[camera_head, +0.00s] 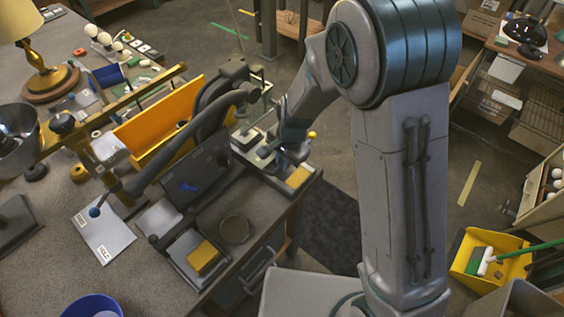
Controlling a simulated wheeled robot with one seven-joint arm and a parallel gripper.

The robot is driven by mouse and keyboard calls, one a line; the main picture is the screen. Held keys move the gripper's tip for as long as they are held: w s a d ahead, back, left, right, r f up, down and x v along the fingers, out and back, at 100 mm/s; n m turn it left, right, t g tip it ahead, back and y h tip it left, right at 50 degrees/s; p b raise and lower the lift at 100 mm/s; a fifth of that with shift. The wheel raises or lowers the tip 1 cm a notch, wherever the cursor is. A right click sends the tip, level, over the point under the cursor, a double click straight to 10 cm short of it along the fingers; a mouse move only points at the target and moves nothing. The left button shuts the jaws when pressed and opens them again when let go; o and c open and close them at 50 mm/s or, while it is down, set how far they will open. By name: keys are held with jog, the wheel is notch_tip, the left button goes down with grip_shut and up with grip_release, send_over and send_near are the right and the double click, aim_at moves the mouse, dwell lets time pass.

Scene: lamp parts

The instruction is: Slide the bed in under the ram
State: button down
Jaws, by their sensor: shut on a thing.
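My gripper (290,150) reaches down at the right edge of the workbench. It is shut, apparently on a part of the bed (265,152), a pale grey metal piece at the foot of a dark press (235,75). The fingertips are small here and partly hidden by my wrist. A yellow ball knob (311,134) stands just right of my gripper. The ram is hard to make out among the press's dark upper parts and thin upright rods. I cannot tell how far the bed lies from under it.
Yellow pads (298,177) (202,256) and a round dish (235,229) lie near the bench edge. A lamp (35,50) stands far left.

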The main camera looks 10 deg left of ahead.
jog(key=c, duration=1.5)
grip_release()
jog(key=shift+w+a, duration=0.2)
jog(key=shift+w, duration=0.05)
jog(key=shift+r, duration=0.15)
jog(key=r, duration=0.4)
jog(key=s+d+r, duration=0.1)
jog(key=r, duration=0.4)
jog(key=d+r+b, duration=0.1)
jog(key=r, duration=0.3)
jog(key=shift+s+r, duration=0.2)
jog(key=s+d+r+n, duration=0.2)
jog(key=s+d, duration=0.3)
jog(key=d, duration=0.2)
jog(key=s+d+r+n+t+h, duration=0.1)
jog(key=s+d+n, duration=0.1)
jog(key=s+d, duration=0.3)
jog(key=s+d+r+n+t, duration=0.1)
jog(key=s+d+r+n, duration=0.1)
jog(key=s+d, duration=0.3)
jog(key=shift+s+d+r+n+h, duration=0.1)
jog(key=shift+d+r+n+h, duration=0.1)
jog(key=shift+d, duration=0.75)
jog(key=shift+s+d+r+n+h, duration=0.1)
jog(key=shift+d+n, duration=0.1)
jog(key=shift+d, duration=0.7)
